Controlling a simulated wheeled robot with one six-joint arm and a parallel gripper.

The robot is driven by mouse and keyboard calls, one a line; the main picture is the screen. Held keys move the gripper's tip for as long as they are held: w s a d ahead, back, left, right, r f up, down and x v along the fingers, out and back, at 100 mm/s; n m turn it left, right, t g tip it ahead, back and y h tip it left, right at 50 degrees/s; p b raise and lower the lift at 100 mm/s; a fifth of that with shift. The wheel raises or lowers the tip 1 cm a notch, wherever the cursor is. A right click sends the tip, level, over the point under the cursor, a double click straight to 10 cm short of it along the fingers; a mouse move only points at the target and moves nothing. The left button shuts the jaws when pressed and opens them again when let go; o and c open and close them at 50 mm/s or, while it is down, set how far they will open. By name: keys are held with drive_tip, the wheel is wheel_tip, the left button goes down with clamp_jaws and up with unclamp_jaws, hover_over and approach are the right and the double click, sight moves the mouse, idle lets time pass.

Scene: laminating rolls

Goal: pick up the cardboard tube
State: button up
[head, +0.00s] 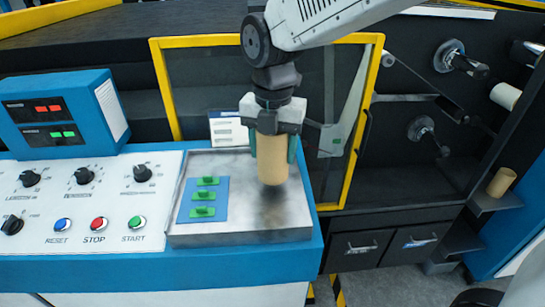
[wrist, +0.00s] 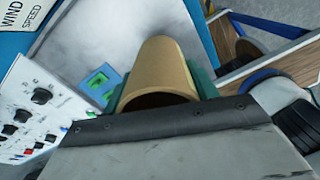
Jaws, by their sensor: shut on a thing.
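The cardboard tube (head: 272,158) is tan and hangs upright below my gripper (head: 272,145), over the metal tray (head: 240,233). The green-padded jaws are shut on its sides. Its lower end looks a little above the tray, with a dark shadow below. In the wrist view the tube (wrist: 162,72) lies between the green pads of my gripper (wrist: 160,88), its open end towards the camera. A second tan tube (head: 501,182) stands on a small shelf at the right.
A blue plate with green pieces (head: 203,200) lies in the tray's left part. The control panel (head: 90,200) with knobs and buttons is at the left. A yellow-framed clear door (head: 160,90) stands behind my arm. Roller spindles (head: 455,58) stick out at the right.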

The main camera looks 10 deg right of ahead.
drive_tip(key=s+d+r, duration=0.1)
drive_tip(key=s+d, duration=0.2)
drive_tip(key=s, duration=0.4)
drive_tip(key=s+d+r, duration=0.1)
drive_tip(key=s+d, duration=0.2)
drive_tip(key=s, duration=0.5)
idle(0.3)
